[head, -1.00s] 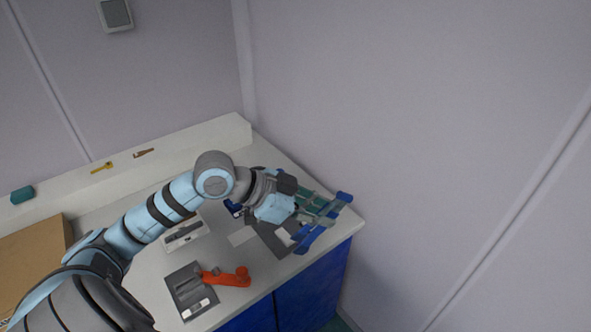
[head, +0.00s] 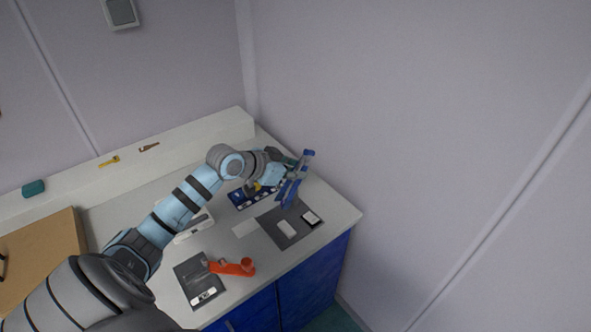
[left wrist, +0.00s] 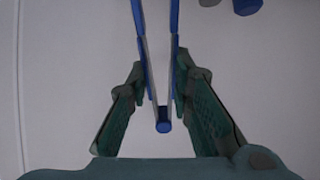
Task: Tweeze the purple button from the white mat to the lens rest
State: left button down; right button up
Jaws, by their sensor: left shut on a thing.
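My left gripper (head: 284,165) is shut on a pair of blue tweezers (head: 293,186). The tweezers are held in the air beyond the dark grey mat, near the back right of the counter. In the left wrist view, the gripper's green fingers (left wrist: 160,88) stand on both sides of the tweezers (left wrist: 163,126). A small white pad (head: 287,229) and a black-framed white piece (head: 311,219) lie on the dark grey mat. I cannot tell which is the white mat or the lens rest. I cannot make out the purple button. My right gripper is not in view.
A blue rack (head: 239,200) is partly behind my left arm. A white sheet (head: 244,229) lies left of the dark grey mat (head: 270,225). An orange-red handled tool (head: 236,268) and a grey device (head: 192,270) are at the front. A wall stands close on the right.

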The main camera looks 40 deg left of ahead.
pick_arm(q)
jog(key=shift+f, duration=0.1)
notch_tip(320, 180, down, 9)
jog(key=b, duration=0.7)
jog(key=shift+b, duration=0.3)
jog(key=c, duration=1.9)
grip_release()
